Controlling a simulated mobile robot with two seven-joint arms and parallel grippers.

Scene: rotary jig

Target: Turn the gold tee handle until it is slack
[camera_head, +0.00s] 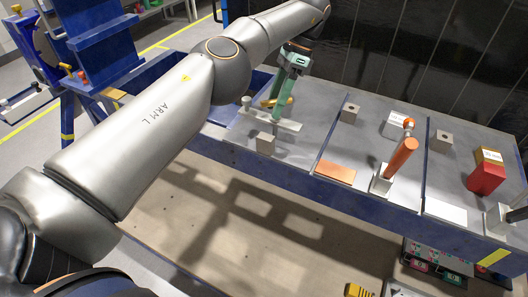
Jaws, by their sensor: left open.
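My left arm crosses the picture from the lower left to the top. Its gripper (279,105) with green fingers points down over the left section of the blue-edged bench. The jaws are open. A small gold bar (267,102), which looks like the tee handle, shows at the fingers, above a grey metal clamp bar (272,121). The fingers partly hide the gold bar, so I cannot tell whether they touch it or how it is turned. My right gripper is not in view.
An orange-handled lever (402,157) stands in the bench's middle section, near a copper-coloured plate (335,172). A red block (486,179) is at the right. A blue stand (98,45) is at the upper left. Bare bench top lies right of the gripper.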

